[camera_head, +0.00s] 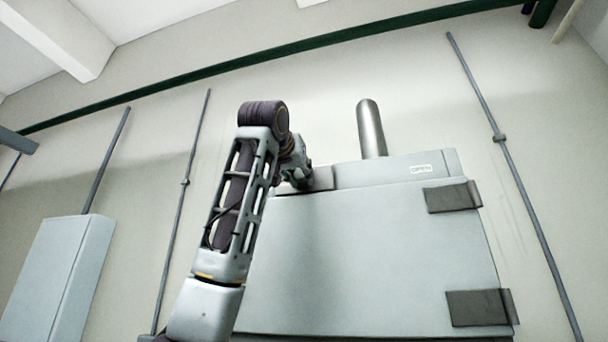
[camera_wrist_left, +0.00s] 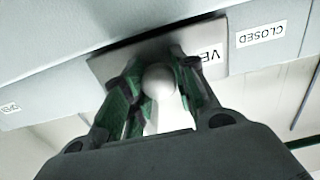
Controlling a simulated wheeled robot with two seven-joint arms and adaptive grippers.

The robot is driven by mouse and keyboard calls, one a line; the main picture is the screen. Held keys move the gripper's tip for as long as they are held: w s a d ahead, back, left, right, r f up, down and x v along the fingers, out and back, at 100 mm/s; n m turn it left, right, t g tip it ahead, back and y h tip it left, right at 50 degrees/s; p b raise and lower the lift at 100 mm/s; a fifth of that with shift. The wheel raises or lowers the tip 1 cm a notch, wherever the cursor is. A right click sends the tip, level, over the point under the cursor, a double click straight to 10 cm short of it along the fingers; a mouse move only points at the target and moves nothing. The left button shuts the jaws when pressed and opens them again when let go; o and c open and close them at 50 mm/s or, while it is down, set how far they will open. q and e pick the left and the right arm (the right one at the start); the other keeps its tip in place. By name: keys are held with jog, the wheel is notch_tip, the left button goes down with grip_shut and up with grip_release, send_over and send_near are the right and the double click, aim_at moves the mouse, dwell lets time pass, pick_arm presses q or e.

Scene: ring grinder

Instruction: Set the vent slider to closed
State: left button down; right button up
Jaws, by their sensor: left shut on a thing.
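The vent slider (camera_head: 322,178) is a grey plate on top of the large grey cabinet, partly hidden by my left gripper (camera_head: 300,178) in the head view. In the left wrist view the slider plate (camera_wrist_left: 210,68) carries a partly covered label starting "VE". My left gripper's green-lined fingers are shut around the slider's pale round knob (camera_wrist_left: 160,80). The CLOSED label (camera_wrist_left: 262,34) appears upside down just right of the plate. A small label (camera_wrist_left: 10,107) lies far to the left. In the head view a small label (camera_head: 420,169), apparently OPEN, is right of the slider.
The grey cabinet door (camera_head: 370,260) has two dark hinges (camera_head: 453,196) on its right side. A metal pipe (camera_head: 371,130) rises behind the cabinet's top. A pale wall box (camera_head: 58,275) stands at the left. The wall carries thin conduits and a long green pipe (camera_head: 300,45).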

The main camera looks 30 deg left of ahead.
pick_arm(q)
jog(key=shift+a, duration=0.15)
jog(key=c, duration=1.5)
grip_release()
jog(key=o, duration=0.4)
jog(key=shift+s+a, duration=0.15)
jog(key=shift+a, duration=0.05)
jog(key=shift+d, duration=0.25)
jog(key=v, duration=1.2)
jog(key=shift+a, duration=0.2)
